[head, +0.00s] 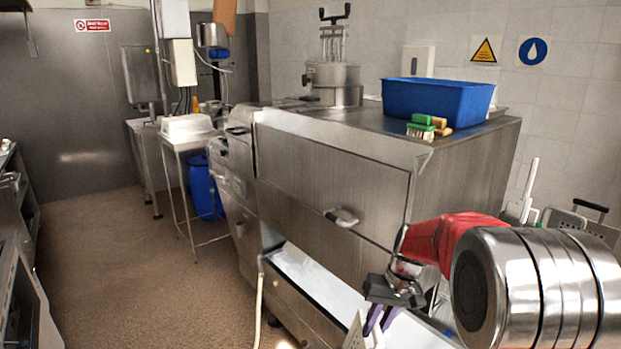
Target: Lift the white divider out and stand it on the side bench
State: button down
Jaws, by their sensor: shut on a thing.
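My gripper (380,322), with dark jaws and purple fingers, points down at the lower right of the head view, over the open lower drawer. It is shut on what appears to be the white divider (356,334), a pale perforated piece showing just left of the fingers. Most of the divider is cut off by the bottom edge of the view, so I cannot tell whether it is clear of the drawer. The open drawer (290,308) has a steel front and a white interior. I cannot tell which surface is the side bench.
The steel unit (330,165) stands behind my gripper, its upper drawer handle (341,216) sticking out. A blue tub (435,97) and brushes (421,127) sit on top. A small table (178,142) bears a white tub (187,127). The brown floor (130,250) at left is clear.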

jog(key=a+v, duration=0.2)
jog(key=v, duration=0.6)
jog(key=a+r+v, duration=0.1)
jog(key=a+v, duration=0.1)
jog(key=v, duration=0.6)
dwell(2.6)
dwell(1.0)
jog(key=f, duration=0.2)
jog(key=w+f, duration=0.1)
jog(key=f, duration=0.2)
jog(key=w+f, duration=0.1)
jog(key=f, duration=0.2)
jog(key=shift+w+d, duration=0.15)
jog(key=shift+w, duration=0.1)
jog(key=f, duration=0.3)
jog(key=s+f, duration=0.1)
jog(key=f, duration=0.2)
jog(key=s+f, duration=0.1)
jog(key=f, duration=0.3)
jog(key=shift+s, duration=0.25)
